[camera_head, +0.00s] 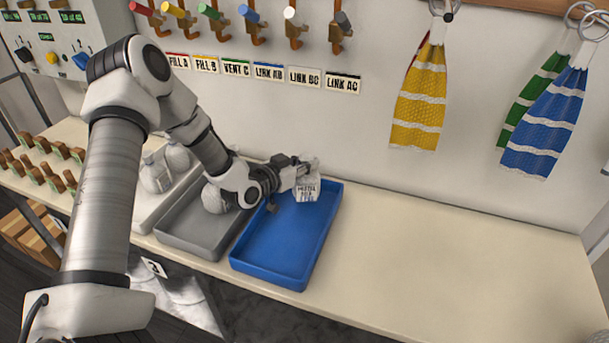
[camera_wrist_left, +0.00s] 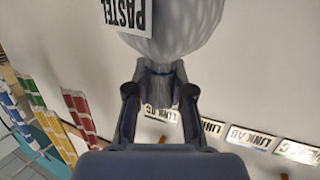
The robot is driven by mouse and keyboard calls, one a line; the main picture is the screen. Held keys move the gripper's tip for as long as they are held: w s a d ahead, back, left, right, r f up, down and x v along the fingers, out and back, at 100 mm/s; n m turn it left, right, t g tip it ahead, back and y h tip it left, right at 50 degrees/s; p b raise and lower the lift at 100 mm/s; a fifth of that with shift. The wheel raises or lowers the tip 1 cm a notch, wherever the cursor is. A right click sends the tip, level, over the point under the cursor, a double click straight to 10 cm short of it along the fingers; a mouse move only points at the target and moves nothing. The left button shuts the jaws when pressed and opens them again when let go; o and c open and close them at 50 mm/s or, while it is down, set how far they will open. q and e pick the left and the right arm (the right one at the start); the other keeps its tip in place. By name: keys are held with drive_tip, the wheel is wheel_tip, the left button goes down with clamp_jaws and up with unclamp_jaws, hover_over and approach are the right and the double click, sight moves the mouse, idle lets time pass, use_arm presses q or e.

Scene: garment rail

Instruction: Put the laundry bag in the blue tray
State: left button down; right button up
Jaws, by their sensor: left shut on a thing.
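My left gripper (camera_head: 302,171) is shut on the neck of a whitish laundry bag (camera_head: 307,192) with a printed label. In the left wrist view the bag (camera_wrist_left: 180,35) fills the top, its label reading PASTEL, and its gathered neck sits between the fingers of the gripper (camera_wrist_left: 160,95). In the head view the bag appears over the back right part of the blue tray (camera_head: 270,257); I cannot tell whether it touches the tray. The blue tray looks empty. My right gripper is not in view.
A grey tray (camera_head: 185,238) holding a pale bag (camera_head: 213,199) is left of the blue tray, with a white tray (camera_head: 146,213) of bags beyond. The counter (camera_head: 430,265) is clear to the right. Yellow (camera_head: 418,100) and blue (camera_head: 545,120) striped pieces hang on the wall.

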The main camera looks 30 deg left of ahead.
use_arm(q)
drive_tip(key=f, duration=0.3)
drive_tip(key=shift+w+a+f, duration=0.1)
drive_tip(key=shift+w+a, duration=0.1)
drive_tip(key=shift+w, duration=0.05)
drive_tip(key=shift+s+d, duration=0.2)
drive_tip(key=c, duration=1)
unclamp_jaws()
drive_tip(key=shift+w+a, duration=0.1)
drive_tip(key=shift+r, duration=0.35)
drive_tip(key=p+v, duration=0.3)
drive_tip(key=v, duration=0.9)
drive_tip(key=shift+f, duration=0.1)
